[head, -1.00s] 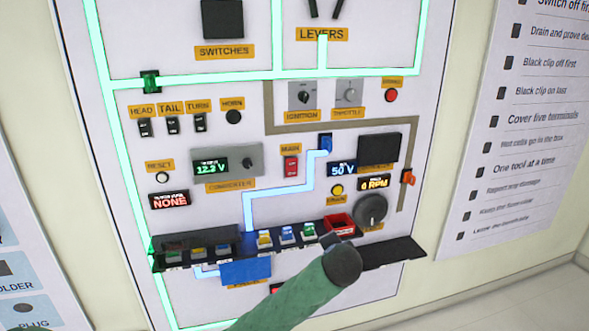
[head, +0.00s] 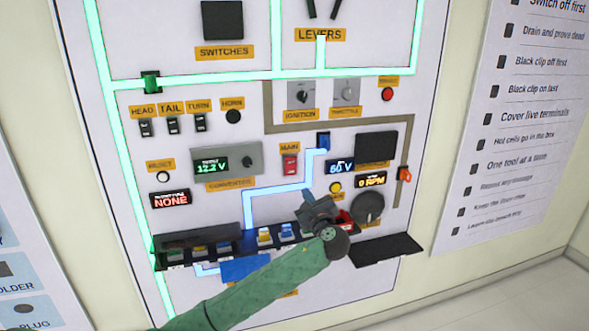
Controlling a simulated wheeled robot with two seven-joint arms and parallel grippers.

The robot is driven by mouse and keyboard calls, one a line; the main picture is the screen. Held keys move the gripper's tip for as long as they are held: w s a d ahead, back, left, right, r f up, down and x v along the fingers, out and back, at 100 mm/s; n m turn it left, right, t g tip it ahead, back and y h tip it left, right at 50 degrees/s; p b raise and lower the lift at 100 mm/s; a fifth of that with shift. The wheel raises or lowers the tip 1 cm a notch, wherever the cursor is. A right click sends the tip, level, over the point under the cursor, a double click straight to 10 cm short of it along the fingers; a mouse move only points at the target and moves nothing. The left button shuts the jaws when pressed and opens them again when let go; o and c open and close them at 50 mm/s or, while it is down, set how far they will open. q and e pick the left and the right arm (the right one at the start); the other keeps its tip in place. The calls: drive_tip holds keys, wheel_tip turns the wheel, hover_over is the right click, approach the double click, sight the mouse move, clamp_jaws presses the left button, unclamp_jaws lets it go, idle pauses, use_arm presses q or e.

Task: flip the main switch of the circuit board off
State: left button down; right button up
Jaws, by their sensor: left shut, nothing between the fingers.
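The main switch (head: 290,164) is a small red rocker below the orange MAIN label (head: 290,148), near the middle of the circuit board (head: 130,108). The picture is too small to tell its position for sure. My left arm comes in from the lower left. My left gripper (head: 309,197) is shut and empty, below and slightly right of the switch, apart from it in the picture. It covers part of the shelf and the red bin. My right gripper is not in view.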

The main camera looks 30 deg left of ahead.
use_arm(q)
drive_tip(key=shift+w+d+r+m, duration=0.1)
drive_tip(key=shift+r+m, duration=0.05)
drive_tip(key=shift+m, duration=1.05)
drive_tip(key=shift+r+m, duration=0.1)
drive_tip(key=shift+m, duration=1.1)
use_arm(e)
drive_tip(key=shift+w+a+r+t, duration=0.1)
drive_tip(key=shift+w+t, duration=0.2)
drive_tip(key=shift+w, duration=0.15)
use_arm(q)
drive_tip(key=p, duration=0.5)
approach(293, 162)
drive_tip(key=x, duration=0.5)
drive_tip(key=shift+p+x, duration=0.45)
drive_tip(key=shift+x, duration=0.5)
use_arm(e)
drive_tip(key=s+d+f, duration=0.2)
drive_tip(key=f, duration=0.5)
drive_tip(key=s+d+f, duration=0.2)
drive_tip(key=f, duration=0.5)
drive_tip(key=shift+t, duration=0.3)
use_arm(q)
drive_tip(key=shift+f, duration=0.1)
